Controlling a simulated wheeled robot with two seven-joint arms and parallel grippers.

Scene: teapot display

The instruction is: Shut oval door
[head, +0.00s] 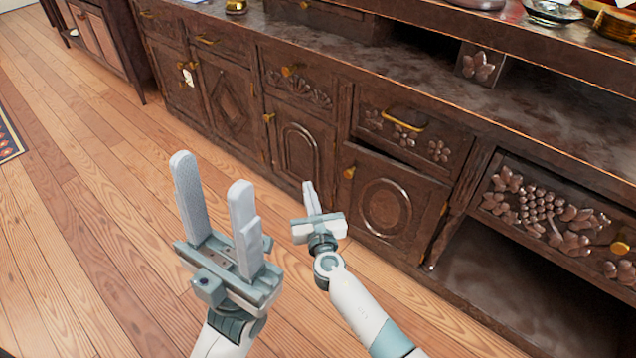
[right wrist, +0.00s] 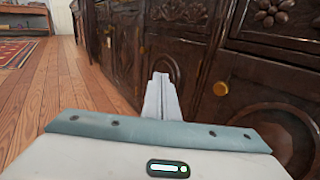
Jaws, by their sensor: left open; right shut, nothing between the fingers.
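The oval door (head: 385,207) is the dark carved cabinet door with an oval moulding and a gold knob (head: 349,172) at its left. It stands slightly ajar, with a dark gap along its top edge. In the right wrist view the door (right wrist: 262,85) is at the right, with its knob (right wrist: 221,88). My right gripper (head: 309,186) is shut and empty, just left of the door's free edge. Its fingers show in the right wrist view (right wrist: 161,80); contact with the door cannot be told. My left gripper (head: 213,178) is open and empty, further left above the floor.
The long dark cabinet has other doors, including an arched one (head: 300,148), and drawers (head: 412,125) above. An open compartment (head: 510,280) lies right of the oval door. Dishes (head: 552,12) stand on top. The wooden floor (head: 90,230) at the left is clear.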

